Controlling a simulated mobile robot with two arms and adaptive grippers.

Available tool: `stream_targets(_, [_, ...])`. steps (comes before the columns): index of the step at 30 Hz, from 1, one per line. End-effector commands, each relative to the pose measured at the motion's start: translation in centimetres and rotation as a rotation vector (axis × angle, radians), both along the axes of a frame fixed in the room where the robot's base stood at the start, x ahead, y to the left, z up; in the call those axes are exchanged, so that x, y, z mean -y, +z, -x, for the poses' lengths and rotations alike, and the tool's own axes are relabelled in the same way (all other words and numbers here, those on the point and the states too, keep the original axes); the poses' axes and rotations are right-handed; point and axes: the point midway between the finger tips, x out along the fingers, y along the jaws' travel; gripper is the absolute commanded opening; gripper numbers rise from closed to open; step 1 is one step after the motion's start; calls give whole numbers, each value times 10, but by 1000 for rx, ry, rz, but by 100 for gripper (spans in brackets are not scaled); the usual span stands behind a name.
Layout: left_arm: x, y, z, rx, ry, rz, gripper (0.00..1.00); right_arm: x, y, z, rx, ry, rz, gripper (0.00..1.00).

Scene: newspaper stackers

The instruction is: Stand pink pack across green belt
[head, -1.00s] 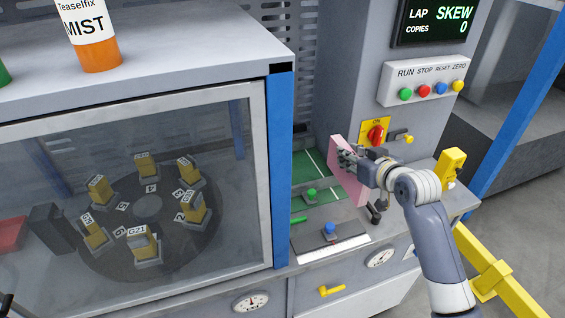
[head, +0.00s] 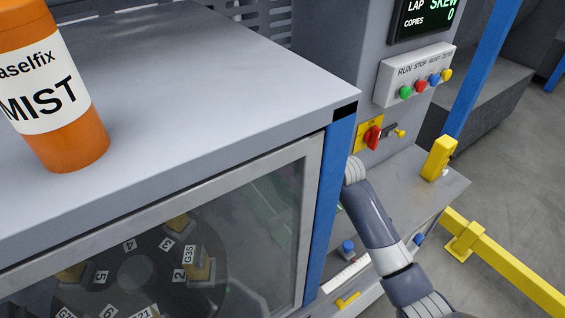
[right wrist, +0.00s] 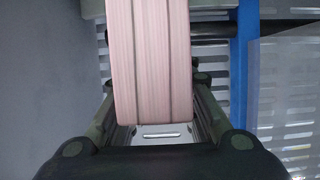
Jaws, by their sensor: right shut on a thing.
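The pink pack (right wrist: 150,60) fills the upper middle of the right wrist view, with its ridged pink face upright between my fingers. My right gripper (right wrist: 153,100) is shut on it. In the head view the blue post hides the right gripper and the pack; only my right arm shows. A dim green patch (head: 268,195) behind the cabinet glass looks like part of the green belt. The rest of the belt is hidden by the post and my arm. I cannot tell the pack's height over the belt. My left gripper is not in view.
A glass-fronted cabinet (head: 200,160) with a numbered carousel (head: 135,272) stands left, an orange bottle (head: 62,110) on top. The blue post (head: 332,190) is close to my right arm. A red switch (head: 373,136), button box (head: 420,75) and yellow rail (head: 500,265) are at right.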

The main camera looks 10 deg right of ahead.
Motion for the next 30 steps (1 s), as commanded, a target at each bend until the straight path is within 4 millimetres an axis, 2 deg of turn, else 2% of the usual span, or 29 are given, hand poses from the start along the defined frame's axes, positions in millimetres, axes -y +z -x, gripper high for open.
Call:
stream_targets(2, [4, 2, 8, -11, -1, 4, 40, -1, -4, -1, 4, 1, -2, 0])
stream_targets(5, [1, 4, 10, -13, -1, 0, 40, -1, -14, 0, 3, 1, -3, 0])
stream_targets(12, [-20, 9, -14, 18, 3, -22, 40, -1, -43, -1, 5, 0, -2, 0])
stream_targets(16, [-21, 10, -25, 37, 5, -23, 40, -1, -44, -1, 7, 1, -1, 0])
stream_targets(23, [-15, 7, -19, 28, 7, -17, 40, -1, -47, -1, 7, 1, -1, 0])
stream_targets(24, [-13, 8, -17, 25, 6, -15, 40, -1, -48, 0, 3, 0, 0, 34])
stream_targets(25, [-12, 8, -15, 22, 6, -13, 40, -1, -48, 0, 3, 0, 0, 40])
stream_targets(26, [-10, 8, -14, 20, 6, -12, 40, -1, -48, 0, 2, 0, 0, 45])
stream_targets(30, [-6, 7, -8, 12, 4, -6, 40, -1, -48, 0, 2, 0, 0, 45])
